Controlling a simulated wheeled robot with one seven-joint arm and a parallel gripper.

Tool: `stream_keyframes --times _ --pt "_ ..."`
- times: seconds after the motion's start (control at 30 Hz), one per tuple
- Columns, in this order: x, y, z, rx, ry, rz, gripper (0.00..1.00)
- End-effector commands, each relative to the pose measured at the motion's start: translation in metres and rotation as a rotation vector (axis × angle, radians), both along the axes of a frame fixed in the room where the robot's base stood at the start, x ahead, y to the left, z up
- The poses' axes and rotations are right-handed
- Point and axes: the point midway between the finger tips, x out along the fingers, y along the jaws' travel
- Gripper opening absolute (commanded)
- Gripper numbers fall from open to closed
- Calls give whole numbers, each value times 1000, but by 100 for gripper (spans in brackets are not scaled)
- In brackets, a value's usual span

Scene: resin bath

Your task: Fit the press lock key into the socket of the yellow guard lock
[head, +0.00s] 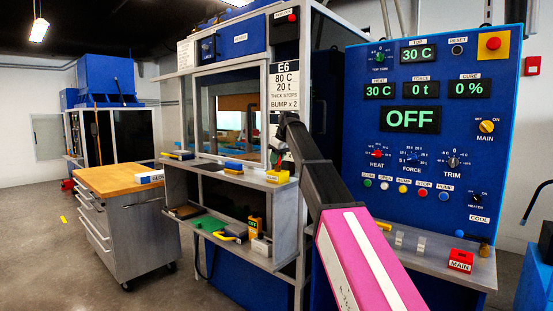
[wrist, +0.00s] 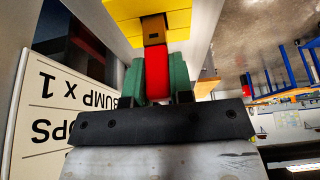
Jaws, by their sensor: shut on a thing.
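My gripper (wrist: 154,88) is shut on the red press lock key (wrist: 157,66), with a green finger pad on each side of its red body. A brown part (wrist: 154,28) with a small dark mark lies between the red body and the yellow guard lock (wrist: 185,20) at the top of the wrist view. The brown part overlaps the yellow face; I cannot tell whether it is in the socket. In the head view the yellow guard lock (head: 277,177) sits at the right end of the press ledge, just below my gripper (head: 276,158), which is small and partly hidden there.
A white sign (head: 285,92) stands beside my arm. The ledge holds a blue-and-yellow block (head: 233,167). A lower shelf holds a green block (head: 207,223) and a yellow meter (head: 255,228). The blue control panel (head: 425,160) is right; a wood-topped cabinet (head: 118,179) is left.

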Motion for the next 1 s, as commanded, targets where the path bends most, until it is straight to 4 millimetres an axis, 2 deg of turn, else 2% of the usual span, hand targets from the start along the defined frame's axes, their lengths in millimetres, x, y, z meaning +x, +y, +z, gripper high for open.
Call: stream_keyframes --times 0.73,0.77,0.83,0.87,1.0 --pt "0 0 -16 0 0 0 0" --pt "0 0 -16 0 0 0 24" --pt "0 0 -16 0 0 0 47" --pt "0 0 -16 0 0 0 51" --pt "0 0 -16 0 0 0 51"
